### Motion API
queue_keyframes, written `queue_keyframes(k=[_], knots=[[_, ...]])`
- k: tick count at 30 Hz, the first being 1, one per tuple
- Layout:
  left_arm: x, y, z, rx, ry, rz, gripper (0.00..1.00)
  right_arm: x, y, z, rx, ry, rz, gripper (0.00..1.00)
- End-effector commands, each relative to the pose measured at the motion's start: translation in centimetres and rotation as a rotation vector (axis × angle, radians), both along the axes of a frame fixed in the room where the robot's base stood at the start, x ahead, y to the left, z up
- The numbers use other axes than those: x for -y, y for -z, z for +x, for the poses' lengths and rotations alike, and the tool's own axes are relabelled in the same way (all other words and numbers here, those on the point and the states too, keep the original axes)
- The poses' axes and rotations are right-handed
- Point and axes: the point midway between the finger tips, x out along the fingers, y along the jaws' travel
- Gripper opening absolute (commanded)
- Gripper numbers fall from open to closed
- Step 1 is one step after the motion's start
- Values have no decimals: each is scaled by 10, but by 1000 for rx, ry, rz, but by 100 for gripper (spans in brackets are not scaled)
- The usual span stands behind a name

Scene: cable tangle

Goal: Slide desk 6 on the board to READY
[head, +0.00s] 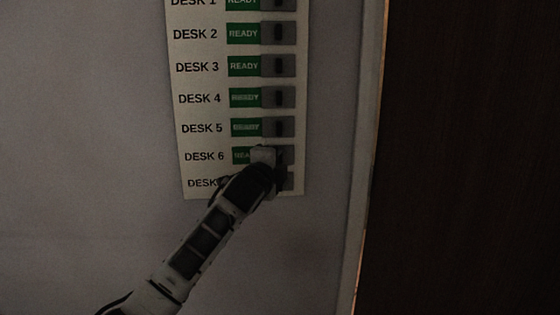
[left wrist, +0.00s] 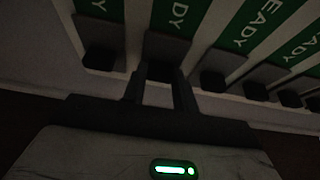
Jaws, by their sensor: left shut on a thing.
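The status board (head: 222,82) hangs on the wall in the head view, with a column of desk rows. The desk 6 row shows a green strip (head: 241,156) reading "REA"; the rest of the word is hidden behind my gripper. My left gripper (head: 267,157) is at the desk 6 slider. In the left wrist view its two fingers (left wrist: 162,92) are shut on the dark knob (left wrist: 161,71) of a grey slider (left wrist: 166,44), with green and "DY" showing beside it. My right gripper is in neither view.
Desks 1 to 5 show green READY strips, with grey sliders (head: 278,66) to their right. The desk 7 row (head: 200,183) below is partly hidden by my left arm. A pale wall (head: 90,120) is clear on the left; a dark brown surface (head: 470,150) stands at right.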

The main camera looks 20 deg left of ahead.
Motion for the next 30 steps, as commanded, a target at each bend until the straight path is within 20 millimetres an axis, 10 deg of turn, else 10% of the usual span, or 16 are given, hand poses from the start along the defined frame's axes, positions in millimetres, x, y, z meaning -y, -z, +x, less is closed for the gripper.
queue_keyframes(k=[1,2,4,17,30], knots=[[2,0,0,0,3,0,0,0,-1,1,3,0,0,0],[3,0,0,0,4,0,37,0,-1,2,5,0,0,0],[4,0,1,1,6,0,51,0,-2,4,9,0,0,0],[3,1,-9,1,4,2,51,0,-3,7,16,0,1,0],[8,2,-97,2,7,3,51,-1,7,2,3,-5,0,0]])
